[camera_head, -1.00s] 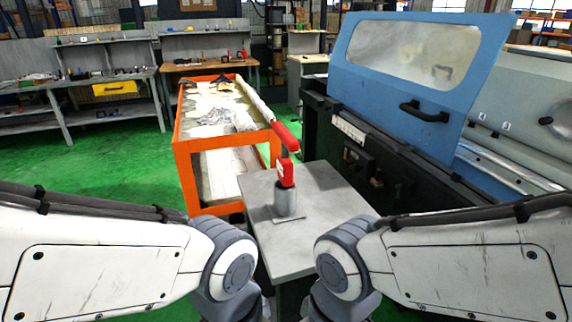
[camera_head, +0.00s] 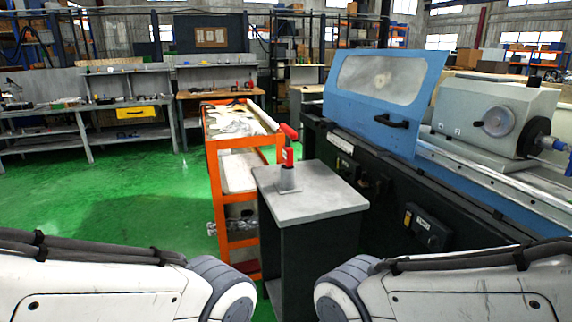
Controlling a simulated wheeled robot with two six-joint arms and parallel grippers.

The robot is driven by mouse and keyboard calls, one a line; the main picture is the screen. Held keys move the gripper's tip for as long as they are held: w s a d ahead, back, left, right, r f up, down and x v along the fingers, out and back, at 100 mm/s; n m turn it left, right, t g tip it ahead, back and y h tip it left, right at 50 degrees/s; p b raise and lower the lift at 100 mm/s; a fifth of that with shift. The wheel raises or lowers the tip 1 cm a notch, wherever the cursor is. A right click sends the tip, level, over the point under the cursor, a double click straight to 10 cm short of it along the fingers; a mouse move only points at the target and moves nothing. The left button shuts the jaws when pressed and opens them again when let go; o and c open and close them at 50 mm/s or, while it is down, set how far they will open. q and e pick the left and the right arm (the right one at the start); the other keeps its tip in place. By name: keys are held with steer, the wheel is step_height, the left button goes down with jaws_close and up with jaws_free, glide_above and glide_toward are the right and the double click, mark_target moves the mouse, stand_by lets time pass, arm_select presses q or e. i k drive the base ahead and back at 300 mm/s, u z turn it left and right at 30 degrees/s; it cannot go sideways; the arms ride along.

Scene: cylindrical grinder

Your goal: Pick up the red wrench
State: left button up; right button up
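A red tool (camera_head: 289,133), the only wrench-like red thing in view, stands upright on a grey cabinet (camera_head: 325,205) in the camera_head view. It has a rounded red upper end, a darker thin section and a red lower block. Its lower end meets a small grey metal holder (camera_head: 288,181) on the cabinet top. Both of my forearms come in from the lower corners, in front of the cabinet and apart from the tool. Neither gripper shows in the frame, so their state is hidden.
An orange cart (camera_head: 213,185) stands just behind and left of the cabinet. The blue-doored grinding machine (camera_head: 418,104) stands close on the right. Workbenches (camera_head: 85,131) line the back left. The green floor (camera_head: 130,195) on the left is clear.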

mark_target(287, 151)
steer(key=u, duration=0.8)
steer(key=i, duration=1)
steer(key=u, duration=0.15)
